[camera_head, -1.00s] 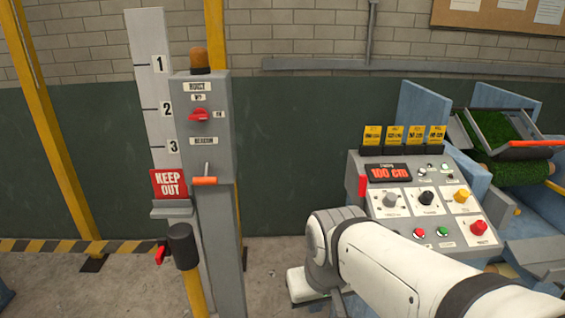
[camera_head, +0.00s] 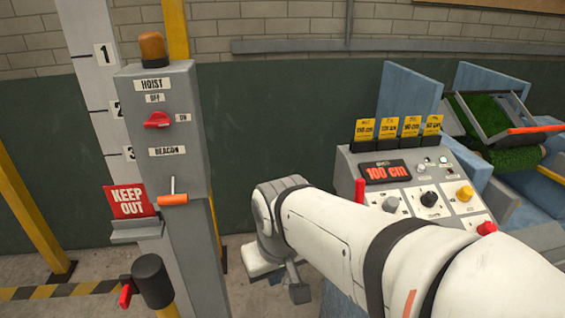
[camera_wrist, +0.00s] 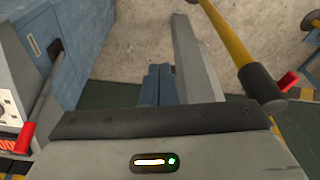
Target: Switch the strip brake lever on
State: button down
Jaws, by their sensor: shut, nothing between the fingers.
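No label reading strip brake is legible. A red-handled lever (camera_head: 360,190) is on the left side of the grey control console (camera_head: 345,170). A red handle beside the console also shows at the lower left of the wrist view (camera_wrist: 25,138). Another red lever (camera_head: 125,296) is on the dark head of a yellow post (camera_head: 152,280); it also shows at the right of the wrist view (camera_wrist: 288,81). I cannot tell which is the strip brake lever. My gripper (camera_wrist: 158,70) is shut and empty, pointing down between console and post, apart from both levers.
The grey hoist column (camera_head: 165,90) has a red switch (camera_head: 157,120), an orange-handled lever (camera_head: 173,198) and an amber beacon (camera_head: 152,46). A KEEP OUT sign (camera_head: 129,202) is beside it. My arm covers the console's lower part. Floor between column and console is partly clear.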

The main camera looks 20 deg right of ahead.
jog(key=w+d+f+g+h+b, duration=0.1)
jog(key=w+d+g+h, duration=0.3)
jog(key=w+d+h, duration=0.4)
jog(key=w+d+f+m+g+h+b, duration=0.1)
jog(key=w+d+g+h, duration=0.3)
jog(key=w+d+h, duration=0.5)
jog(key=w+d+f, duration=0.1)
jog(key=w+d, duration=0.1)
jog(key=w, duration=0.6)
jog(key=shift+w+d+b, duration=0.15)
jog(key=shift+w+b, duration=0.15)
jog(key=shift+w, duration=0.1)
jog(key=shift+f, duration=0.1)
jog(key=s+d+r+p, duration=0.1)
jog(key=s+d+p, duration=0.2)
jog(key=s+d, duration=0.4)
jog(key=shift+d, duration=1.2)
